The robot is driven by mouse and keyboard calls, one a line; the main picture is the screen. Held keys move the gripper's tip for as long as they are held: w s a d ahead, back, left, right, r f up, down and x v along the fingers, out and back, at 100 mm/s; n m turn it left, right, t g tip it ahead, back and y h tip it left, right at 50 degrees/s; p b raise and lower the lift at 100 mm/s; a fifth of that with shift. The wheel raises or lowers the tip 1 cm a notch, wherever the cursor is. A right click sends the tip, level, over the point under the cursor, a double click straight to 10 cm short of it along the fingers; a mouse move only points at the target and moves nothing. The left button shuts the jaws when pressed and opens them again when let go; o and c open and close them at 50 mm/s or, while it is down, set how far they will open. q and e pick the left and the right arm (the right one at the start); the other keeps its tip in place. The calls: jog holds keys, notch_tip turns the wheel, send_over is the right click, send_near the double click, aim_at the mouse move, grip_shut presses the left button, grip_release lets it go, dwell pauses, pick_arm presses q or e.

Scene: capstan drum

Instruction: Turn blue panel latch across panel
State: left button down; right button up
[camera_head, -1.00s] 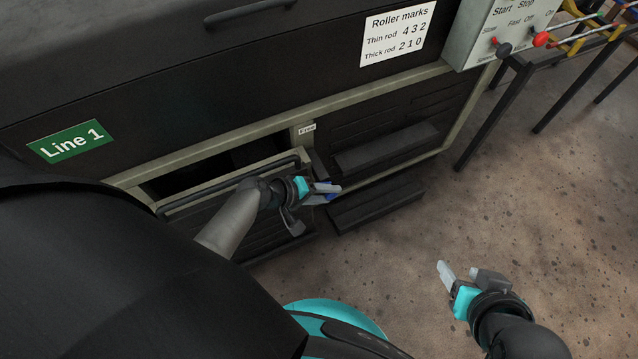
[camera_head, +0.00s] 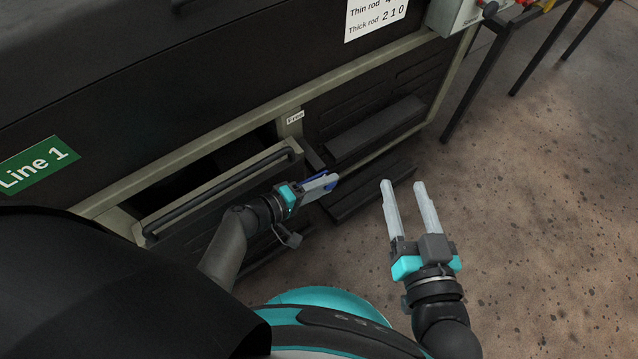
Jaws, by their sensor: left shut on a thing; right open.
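The blue panel latch (camera_head: 334,178) shows as a small blue piece at the fingertips of my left gripper (camera_head: 322,184). My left gripper is shut on it, low at the machine front, beside the post between the two panels. The fingers hide most of the latch, so I cannot tell its exact angle. The left panel (camera_head: 215,190) has a long dark handle bar and stands with a dark opening above it. My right gripper (camera_head: 405,190) is open and empty over the floor, to the right of the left gripper, its fingers pointing toward the machine.
A small label (camera_head: 295,118) reading "Free" is on the post above the latch. Dark ledges (camera_head: 375,128) jut out from the right panel. A control box (camera_head: 455,15) and dark table legs (camera_head: 480,80) stand at the upper right. The floor (camera_head: 540,200) at right is clear.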

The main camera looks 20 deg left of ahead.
pick_arm(q)
jog(key=shift+f+t+h, duration=0.15)
jog(key=shift+t+h, duration=0.45)
jog(key=shift+t, duration=0.1)
pick_arm(e)
jog(key=shift+s+a+r+t, duration=0.3)
jog(key=shift+a+r+t, duration=0.05)
jog(key=shift+a+t, duration=0.15)
pick_arm(q)
jog(key=shift+t, duration=0.3)
pick_arm(e)
jog(key=shift+r, duration=0.1)
pick_arm(q)
jog(key=shift+c, duration=2.2)
grip_release()
jog(key=shift+s, duration=0.1)
